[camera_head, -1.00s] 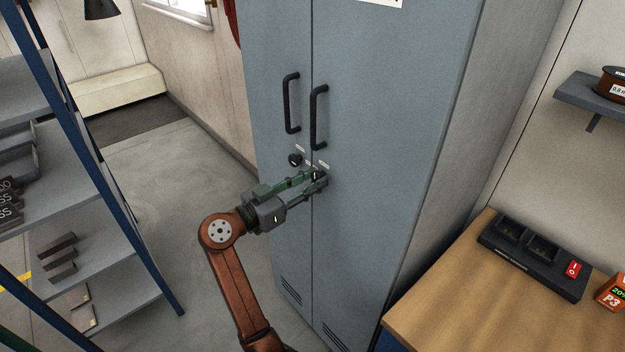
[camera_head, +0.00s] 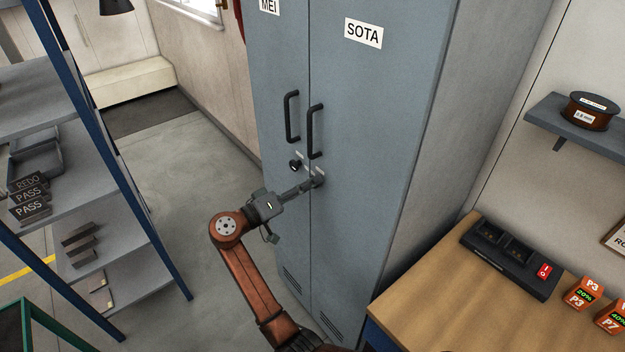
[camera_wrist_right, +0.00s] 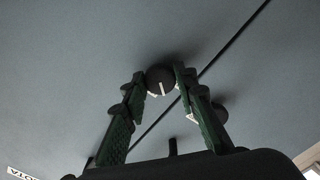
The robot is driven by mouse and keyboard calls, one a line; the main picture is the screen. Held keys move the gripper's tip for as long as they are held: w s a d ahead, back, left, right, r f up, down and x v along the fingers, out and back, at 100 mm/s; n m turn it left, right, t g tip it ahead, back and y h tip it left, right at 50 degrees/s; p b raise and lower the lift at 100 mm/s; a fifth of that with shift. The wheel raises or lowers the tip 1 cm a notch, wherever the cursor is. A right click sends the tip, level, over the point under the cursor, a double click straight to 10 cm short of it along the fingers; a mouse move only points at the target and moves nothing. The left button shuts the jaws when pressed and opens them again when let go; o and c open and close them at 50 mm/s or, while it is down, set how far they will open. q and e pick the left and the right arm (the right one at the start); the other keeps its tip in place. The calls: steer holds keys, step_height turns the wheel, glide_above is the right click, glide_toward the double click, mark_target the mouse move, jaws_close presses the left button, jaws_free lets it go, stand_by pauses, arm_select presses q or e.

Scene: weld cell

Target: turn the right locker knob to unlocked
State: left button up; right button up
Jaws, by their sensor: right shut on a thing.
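The grey-blue locker (camera_head: 385,120) has two doors, the left labelled "MEI" and the right labelled "SOTA". The right knob (camera_wrist_right: 160,77), dark and round with a white mark, sits low on the right door. My right gripper (camera_head: 318,180) is at that knob, its fingers closed on either side of it. The right wrist view shows the green-padded fingertips at the knob's sides. In the head view the gripper mostly hides this knob, and I cannot read its setting. The left knob (camera_head: 295,165) is free, just left of the door seam. My left gripper is not in view.
Two black door handles (camera_head: 314,132) stand out above the knobs. A blue-framed shelf rack (camera_head: 120,180) with metal parts is at the left. A wooden bench (camera_head: 430,300) with a black charger (camera_head: 508,258) and orange batteries is at the right. Floor between rack and locker is clear.

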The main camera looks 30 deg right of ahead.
arm_select(q)
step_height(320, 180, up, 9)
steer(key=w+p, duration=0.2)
steer(key=p, duration=0.5)
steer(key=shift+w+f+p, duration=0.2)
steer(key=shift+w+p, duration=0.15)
steer(key=shift+p, duration=0.05)
arm_select(e)
steer(key=shift+n, duration=3.9)
steer(key=o, duration=1.2)
steer(key=shift+c, duration=0.2)
steer(key=a, duration=1.2)
steer(key=shift+s, duration=0.45)
